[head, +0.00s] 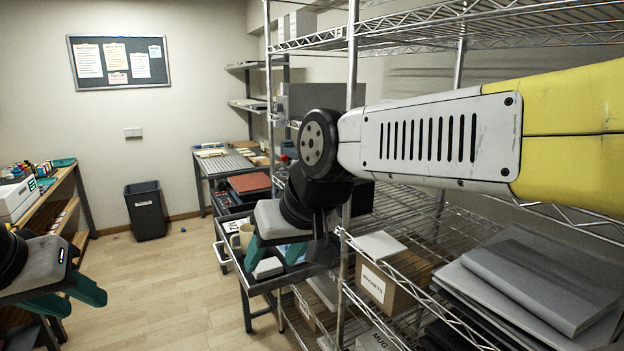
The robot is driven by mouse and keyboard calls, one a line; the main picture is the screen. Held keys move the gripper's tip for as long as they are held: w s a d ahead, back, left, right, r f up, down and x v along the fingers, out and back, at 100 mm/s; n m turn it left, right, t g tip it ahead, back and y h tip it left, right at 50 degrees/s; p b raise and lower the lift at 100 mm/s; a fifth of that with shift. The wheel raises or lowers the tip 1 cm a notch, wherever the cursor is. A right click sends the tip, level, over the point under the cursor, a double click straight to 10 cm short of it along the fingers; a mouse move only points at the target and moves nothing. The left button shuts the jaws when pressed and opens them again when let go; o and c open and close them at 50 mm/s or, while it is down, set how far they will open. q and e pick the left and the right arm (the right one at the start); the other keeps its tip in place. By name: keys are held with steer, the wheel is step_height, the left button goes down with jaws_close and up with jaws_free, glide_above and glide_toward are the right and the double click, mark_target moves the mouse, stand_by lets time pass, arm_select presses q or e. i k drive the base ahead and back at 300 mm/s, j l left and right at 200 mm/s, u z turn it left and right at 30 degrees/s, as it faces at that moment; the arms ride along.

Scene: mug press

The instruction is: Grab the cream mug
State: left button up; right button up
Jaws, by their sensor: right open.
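The cream mug (246,235) shows in the head view beside the upper left of my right gripper, on or just above a dark cart. My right gripper (272,262) hides part of it. The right gripper points down with its teal fingers apart, and a small white thing (267,268) shows between or behind them. I cannot tell whether the fingers touch the mug. My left gripper (82,306) is at the lower left, far from the mug, with its teal fingers apart and nothing seen between them.
A wire shelf rack (352,215) with a box (380,285) and grey flat cases (545,275) fills the right side. A dark bin (146,212) stands by the back wall. A workbench (62,190) is at the left. The wooden floor (165,285) between is clear.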

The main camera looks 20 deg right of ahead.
mark_target(246, 230)
steer(key=i+j+z, duration=0.25)
steer(key=i+j, duration=0.15)
steer(key=i+j+z, duration=0.25)
steer(key=j, duration=0.35)
steer(key=i, duration=0.15)
